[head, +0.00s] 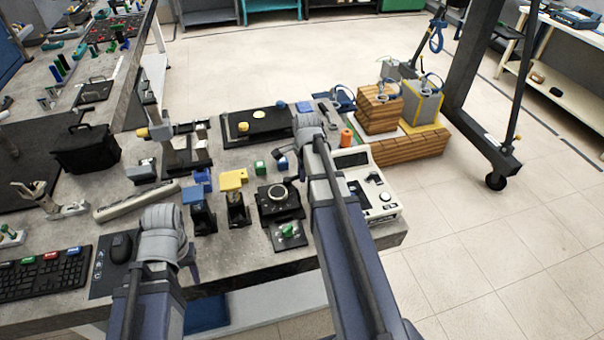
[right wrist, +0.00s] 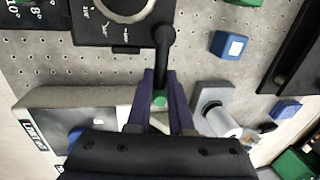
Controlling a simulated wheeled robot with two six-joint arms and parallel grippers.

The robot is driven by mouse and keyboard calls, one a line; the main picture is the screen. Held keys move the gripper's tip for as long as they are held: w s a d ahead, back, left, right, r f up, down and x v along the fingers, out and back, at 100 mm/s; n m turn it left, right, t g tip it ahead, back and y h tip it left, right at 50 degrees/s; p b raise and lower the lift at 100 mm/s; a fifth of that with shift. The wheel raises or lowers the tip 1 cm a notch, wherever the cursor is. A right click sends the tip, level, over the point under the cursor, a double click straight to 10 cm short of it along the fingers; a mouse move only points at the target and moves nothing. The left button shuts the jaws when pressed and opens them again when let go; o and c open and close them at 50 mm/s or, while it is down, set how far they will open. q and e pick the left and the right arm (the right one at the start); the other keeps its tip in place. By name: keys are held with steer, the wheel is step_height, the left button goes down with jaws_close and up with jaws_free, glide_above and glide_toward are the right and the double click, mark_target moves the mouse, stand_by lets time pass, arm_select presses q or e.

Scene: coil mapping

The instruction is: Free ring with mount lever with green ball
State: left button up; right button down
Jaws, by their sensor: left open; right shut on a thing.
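The black mount (head: 270,212) holds a round ring (head: 277,193) on its top at the table's front. In the right wrist view the mount's plate (right wrist: 92,33) and the ring's lower arc (right wrist: 125,20) show at the top. A black lever (right wrist: 163,58) runs from the mount's corner to my right gripper (right wrist: 160,84). Its fingers are shut around the lever's end, with the green ball (right wrist: 160,98) between them. In the head view my right arm hides this grip. My left gripper (head: 178,252) is open and empty, left of the mount near the front edge; its fingertips are partly hidden.
A pale instrument (head: 378,205) stands right of the mount. A small plate with a green knob (head: 290,230) lies in front. Yellow (head: 234,180) and blue (head: 196,194) topped stands are on the left. A green cube (head: 260,168) and a blue cube (right wrist: 228,45) lie behind the mount.

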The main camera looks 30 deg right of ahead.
steer(key=w+n, duration=0.1)
steer(key=n, duration=0.1)
steer(key=w+n, duration=0.1)
steer(key=n, duration=0.1)
steer(key=shift+d+y, duration=0.15)
steer(key=shift+y, duration=0.25)
steer(key=shift+w+a+n+y, duration=0.15)
steer(key=shift+w+n, duration=0.25)
steer(key=shift+n, duration=0.7)
steer(key=shift+w+a+n+y, duration=0.15)
steer(key=shift+w+n, duration=0.2)
steer(key=shift+n, duration=0.75)
steer(key=c, duration=0.8)
jaws_free()
steer(key=shift+r, duration=0.1)
steer(key=p+v, duration=0.7)
steer(key=shift+r+p, duration=0.35)
